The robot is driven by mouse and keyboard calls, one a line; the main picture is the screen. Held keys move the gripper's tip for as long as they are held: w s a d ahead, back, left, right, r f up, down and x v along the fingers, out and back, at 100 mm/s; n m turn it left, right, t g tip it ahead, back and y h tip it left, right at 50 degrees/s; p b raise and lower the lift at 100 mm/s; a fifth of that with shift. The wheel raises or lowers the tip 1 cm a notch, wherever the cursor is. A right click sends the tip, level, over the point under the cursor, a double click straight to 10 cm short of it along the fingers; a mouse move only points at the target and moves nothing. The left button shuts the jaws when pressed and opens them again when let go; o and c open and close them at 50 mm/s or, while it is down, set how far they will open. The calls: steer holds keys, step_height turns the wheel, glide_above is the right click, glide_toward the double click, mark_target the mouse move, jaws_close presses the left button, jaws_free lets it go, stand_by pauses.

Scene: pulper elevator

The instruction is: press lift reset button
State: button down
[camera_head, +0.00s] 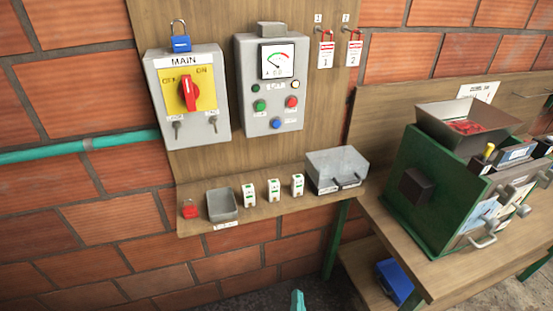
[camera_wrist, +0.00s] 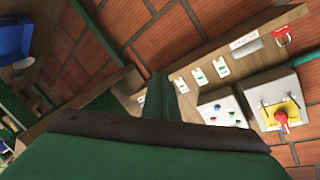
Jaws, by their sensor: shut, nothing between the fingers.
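A grey control box (camera_head: 243,85) hangs on the wooden board, with a dial gauge (camera_head: 277,61) at its top. Below the gauge are small lamps, a green button (camera_head: 259,106), a red button (camera_head: 291,102) and a blue button (camera_head: 276,124) lowest. Their labels are too small to read, so I cannot tell which is marked lift reset. In the wrist view the control box (camera_wrist: 222,113) appears upside down, partly hidden. My gripper (camera_wrist: 158,80) is shut and empty, apart from the box. A teal tip (camera_head: 298,300), apparently mine, shows low in the head view.
A MAIN switch box (camera_head: 161,104) with a red rotary handle and keys hangs to the left. Below, a shelf (camera_head: 262,208) holds a red padlock (camera_head: 190,209), a tray (camera_head: 221,205), small white modules and a grey case (camera_head: 337,168). A green machine (camera_head: 408,192) stands on the right-hand bench.

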steer(key=w+r+m+t+y, duration=0.15)
steer(key=w+r+m, duration=0.25)
steer(key=w+r, duration=0.95)
steer(key=w+r+y, duration=0.2)
steer(key=r, duration=0.6)
steer(key=w+r+m+y, duration=0.1)
steer(key=w+r+y, duration=0.1)
steer(key=r, duration=0.7)
steer(key=shift+w+a+m, duration=0.3)
steer(key=shift+w+a, duration=0.15)
steer(key=shift+w+a, duration=0.1)
